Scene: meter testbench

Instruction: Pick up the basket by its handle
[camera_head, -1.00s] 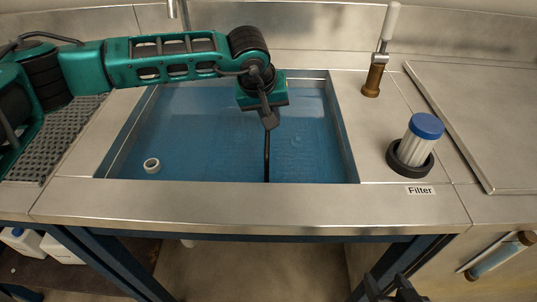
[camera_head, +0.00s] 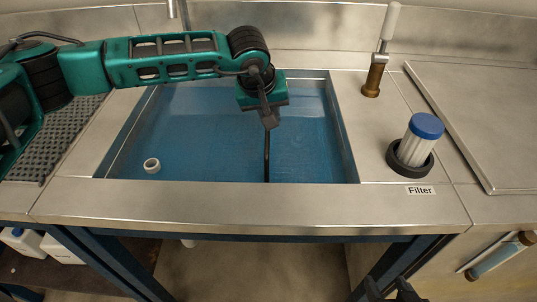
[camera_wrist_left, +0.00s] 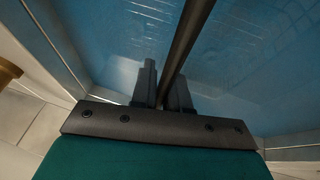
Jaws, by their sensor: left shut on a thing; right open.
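My left gripper (camera_head: 270,121) hangs over the blue-looking sink basin and is shut on a dark thin rod, which looks like the basket's handle (camera_head: 267,157). The rod runs down from the fingertips toward the front wall of the basin. In the left wrist view the same dark rod (camera_wrist_left: 188,38) passes between the two fingers of the left gripper (camera_wrist_left: 164,85). The basket's body cannot be made out in either view. My right gripper (camera_head: 393,291) shows only partly at the bottom edge, open and away from the basin.
The metal sink rim (camera_head: 250,205) surrounds the basin. A white ring (camera_head: 152,165) lies in the basin at left. A blue-capped filter (camera_head: 420,138) stands in a black holder at right, near a brown-based tap with a white handle (camera_head: 382,50). A perforated mat (camera_head: 62,135) lies at left.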

